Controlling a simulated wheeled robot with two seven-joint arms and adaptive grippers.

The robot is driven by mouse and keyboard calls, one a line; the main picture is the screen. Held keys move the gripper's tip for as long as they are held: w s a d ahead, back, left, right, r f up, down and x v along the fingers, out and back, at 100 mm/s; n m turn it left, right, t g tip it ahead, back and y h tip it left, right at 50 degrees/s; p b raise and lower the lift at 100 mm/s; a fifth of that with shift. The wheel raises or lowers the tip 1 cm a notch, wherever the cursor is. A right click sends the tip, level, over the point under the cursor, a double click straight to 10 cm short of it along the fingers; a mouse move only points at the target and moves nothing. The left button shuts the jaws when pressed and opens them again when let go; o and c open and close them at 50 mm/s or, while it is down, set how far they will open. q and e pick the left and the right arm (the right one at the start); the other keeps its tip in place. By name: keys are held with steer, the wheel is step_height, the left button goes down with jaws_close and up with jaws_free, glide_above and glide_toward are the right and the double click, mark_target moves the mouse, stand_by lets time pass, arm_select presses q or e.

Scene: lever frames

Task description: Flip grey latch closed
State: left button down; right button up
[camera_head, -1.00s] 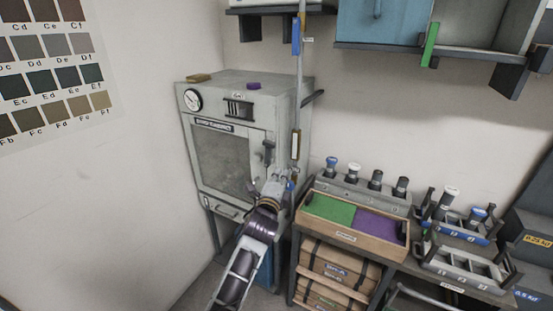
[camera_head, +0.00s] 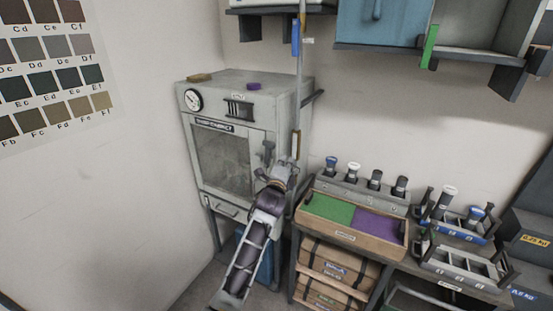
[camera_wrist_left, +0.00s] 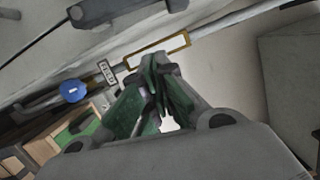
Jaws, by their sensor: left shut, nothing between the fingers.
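A grey cabinet (camera_head: 222,165) with a windowed door stands against the back wall. A dark grey latch handle (camera_head: 268,153) sits upright at the right edge of its door. My left gripper (camera_head: 285,168) is just below and right of this latch, in front of the cabinet's front right edge. In the left wrist view its green-padded fingers (camera_wrist_left: 160,72) are together with nothing held. A dark grey bar (camera_wrist_left: 115,12) shows beyond them at the top; I cannot tell if it is the latch. My right gripper is not in view.
A thin vertical pole (camera_head: 300,70) with a framed label (camera_wrist_left: 157,52) stands close beside the gripper. A blue round knob (camera_wrist_left: 72,91) is near it. A wooden tray (camera_head: 345,236) with green and purple areas lies on the bench to the right. Wall shelves are above.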

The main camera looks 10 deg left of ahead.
mark_target(268, 155)
arm_select(q)
steer(key=shift+w+a+r+p, duration=0.1)
steer(key=shift+w+a+p, duration=0.1)
steer(key=shift+a, duration=0.4)
steer(key=shift+w+a+r+p, duration=0.1)
steer(key=shift+w+a+p, duration=0.15)
steer(key=shift+a, duration=0.4)
steer(key=shift+w+a+r+p, duration=0.1)
steer(key=shift+w+a+p, duration=0.1)
steer(key=shift+a, duration=0.4)
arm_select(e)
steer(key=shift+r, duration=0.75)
arm_select(q)
steer(key=shift+w, duration=0.1)
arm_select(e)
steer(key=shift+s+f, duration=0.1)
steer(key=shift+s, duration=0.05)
